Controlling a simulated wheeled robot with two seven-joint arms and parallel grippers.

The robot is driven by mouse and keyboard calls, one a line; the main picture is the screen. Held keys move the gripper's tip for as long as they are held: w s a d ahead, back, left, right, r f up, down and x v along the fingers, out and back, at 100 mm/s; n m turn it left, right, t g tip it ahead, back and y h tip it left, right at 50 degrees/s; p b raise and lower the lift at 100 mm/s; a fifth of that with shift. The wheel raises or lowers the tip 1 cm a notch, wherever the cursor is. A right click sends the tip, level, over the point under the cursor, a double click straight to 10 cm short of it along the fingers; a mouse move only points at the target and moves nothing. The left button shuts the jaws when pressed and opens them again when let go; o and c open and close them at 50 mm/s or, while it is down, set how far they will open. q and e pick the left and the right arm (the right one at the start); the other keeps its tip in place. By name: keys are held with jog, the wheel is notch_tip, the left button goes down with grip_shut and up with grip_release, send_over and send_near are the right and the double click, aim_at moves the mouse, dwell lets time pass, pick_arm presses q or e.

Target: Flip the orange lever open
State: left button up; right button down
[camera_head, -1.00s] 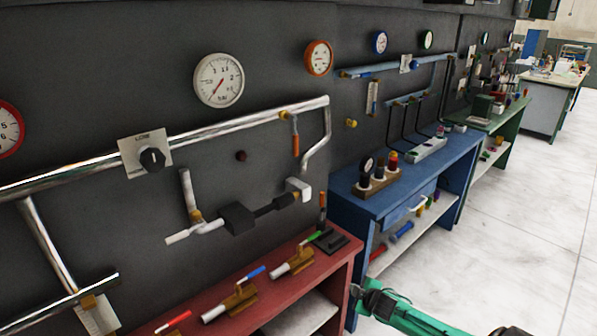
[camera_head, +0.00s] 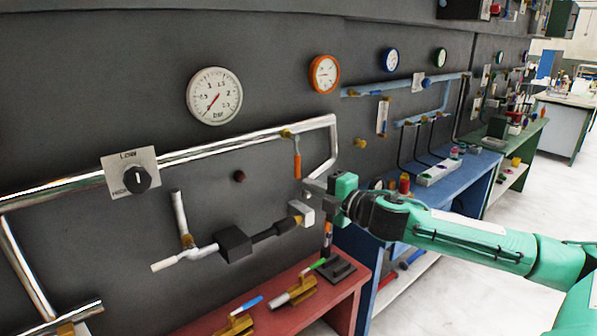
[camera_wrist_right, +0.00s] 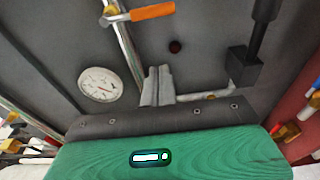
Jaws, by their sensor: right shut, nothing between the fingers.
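An orange lever (camera_head: 297,160) hangs straight down from a brass valve on the silver wall pipe (camera_head: 230,146) in the head view. In the right wrist view the orange lever (camera_wrist_right: 153,12) shows at the top, with its brass valve on the pipe. My right gripper (camera_head: 309,186) is shut and empty, just below and right of the lever's lower end in the head view. In the wrist view its closed fingers (camera_wrist_right: 157,84) point toward the wall, apart from the lever. My left gripper is not in view.
A second orange handle (camera_head: 327,236) stands on the red bench (camera_head: 345,293). A white gauge (camera_head: 214,96) and a dial knob (camera_head: 137,179) are on the wall to the left.

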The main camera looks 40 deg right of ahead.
aim_at(297, 159)
jog(key=shift+r, duration=0.1)
dwell(0.4)
jog(key=shift+p+x, duration=3.3)
jog(key=shift+x, duration=1.85)
jog(key=d, duration=0.2)
jog(key=s+d+p, duration=0.1)
jog(key=d, duration=0.1)
jog(key=shift+w+a, duration=0.1)
